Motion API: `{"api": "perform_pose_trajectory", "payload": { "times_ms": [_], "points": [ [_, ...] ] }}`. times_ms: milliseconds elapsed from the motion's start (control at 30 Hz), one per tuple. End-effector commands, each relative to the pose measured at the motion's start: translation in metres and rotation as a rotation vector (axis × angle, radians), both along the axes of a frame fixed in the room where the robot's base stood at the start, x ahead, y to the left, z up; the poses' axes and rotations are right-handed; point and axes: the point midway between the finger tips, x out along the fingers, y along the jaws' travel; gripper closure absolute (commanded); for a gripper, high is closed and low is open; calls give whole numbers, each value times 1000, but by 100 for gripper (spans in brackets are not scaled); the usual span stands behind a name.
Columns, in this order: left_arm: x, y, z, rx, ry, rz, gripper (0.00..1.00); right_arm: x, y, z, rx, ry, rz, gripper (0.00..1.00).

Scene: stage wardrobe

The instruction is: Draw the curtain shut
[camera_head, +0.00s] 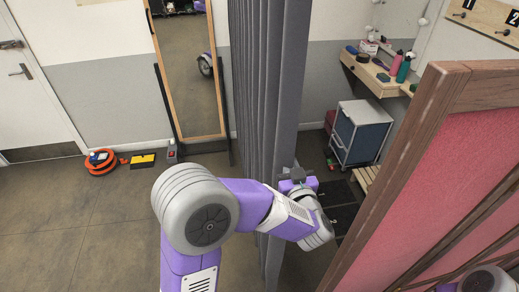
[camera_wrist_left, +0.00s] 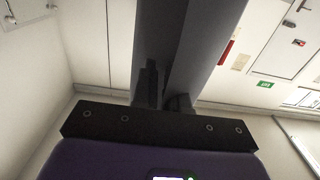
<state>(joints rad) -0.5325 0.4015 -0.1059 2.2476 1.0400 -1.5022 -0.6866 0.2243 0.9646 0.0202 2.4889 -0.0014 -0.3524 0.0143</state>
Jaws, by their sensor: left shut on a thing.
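The grey curtain (camera_head: 268,80) hangs in tight vertical folds down the middle of the head view. Its right edge is a flat, lighter strip. My left arm reaches across in front of the curtain's lower part, and my left gripper (camera_head: 295,177) is at that right edge. In the left wrist view, the two black fingers of the left gripper (camera_wrist_left: 166,98) are shut on the curtain's edge (camera_wrist_left: 180,45), which rises between them. The curtain's rail is not in view. My right gripper is not in view; only a piece of my right arm shows at bottom right.
A pink panel with a wooden frame (camera_head: 420,125) stands close at right. Behind it are a shelf (camera_head: 372,80) with bottles and a drawer cart (camera_head: 360,132). A mirror (camera_head: 188,70) leans left of the curtain. An orange cable reel (camera_head: 100,161) lies on the left floor, mostly clear.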

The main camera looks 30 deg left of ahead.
Motion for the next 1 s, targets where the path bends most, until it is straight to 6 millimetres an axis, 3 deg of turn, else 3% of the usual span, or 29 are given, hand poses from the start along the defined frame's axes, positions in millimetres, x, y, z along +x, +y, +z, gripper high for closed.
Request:
{"api": "perform_pose_trajectory", "payload": {
  "times_ms": [100,400,433,567,833,1000],
  "points": [
    [-6,-16,-3,0,8,-22,100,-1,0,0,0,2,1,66],
    [-6,-17,-3,0,7,-23,100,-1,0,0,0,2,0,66],
    [-6,-17,-3,0,7,-23,82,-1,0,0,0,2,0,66],
    [-7,-16,-3,0,7,-21,66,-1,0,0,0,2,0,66],
    [-6,-16,-1,-1,6,-21,66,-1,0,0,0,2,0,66],
    [-6,-16,18,-3,1,-21,66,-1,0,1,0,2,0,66]
  ]
}}
